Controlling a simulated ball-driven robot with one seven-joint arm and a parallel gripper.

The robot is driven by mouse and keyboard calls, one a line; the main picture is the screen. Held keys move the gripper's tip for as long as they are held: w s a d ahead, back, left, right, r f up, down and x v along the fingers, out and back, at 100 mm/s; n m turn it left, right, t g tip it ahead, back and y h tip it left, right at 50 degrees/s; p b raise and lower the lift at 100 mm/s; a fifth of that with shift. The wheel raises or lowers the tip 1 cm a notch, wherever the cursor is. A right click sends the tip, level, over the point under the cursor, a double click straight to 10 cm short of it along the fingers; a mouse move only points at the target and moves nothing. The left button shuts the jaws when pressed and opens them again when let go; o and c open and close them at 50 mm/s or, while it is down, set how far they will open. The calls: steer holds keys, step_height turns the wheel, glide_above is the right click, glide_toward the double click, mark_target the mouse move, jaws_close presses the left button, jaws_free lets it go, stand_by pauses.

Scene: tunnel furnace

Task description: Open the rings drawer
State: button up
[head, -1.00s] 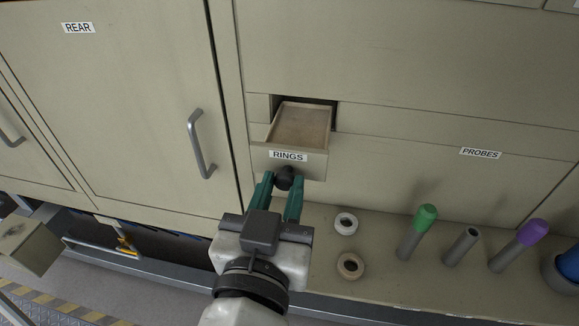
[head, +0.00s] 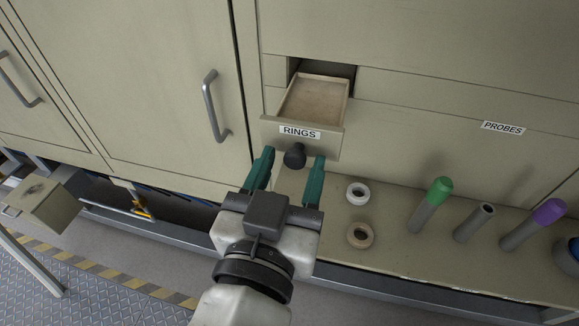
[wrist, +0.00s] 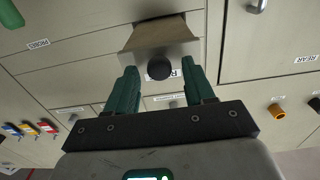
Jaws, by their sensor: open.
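The rings drawer (head: 318,98) is a small beige drawer labelled RINGS, pulled out of the cabinet front, and its visible inside looks empty. A dark round knob (head: 295,156) sits on its front. My gripper (head: 290,165) has green fingers, spread wide on either side of the knob and apart from it. In the wrist view the knob (wrist: 159,68) stands just beyond and between the open fingertips (wrist: 158,80), with the drawer front (wrist: 185,52) behind it.
Below the drawer, a ledge (head: 400,262) holds a white ring (head: 358,192), a tan ring (head: 360,235), a green-topped rod (head: 430,204), a grey tube (head: 475,222) and a purple-topped rod (head: 534,222). A cabinet door handle (head: 214,106) projects at left.

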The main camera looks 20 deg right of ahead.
steer(key=v, duration=1)
steer(key=shift+s+a+b, duration=0.25)
steer(key=shift+s+b, duration=0.05)
steer(key=shift+b, duration=0.1)
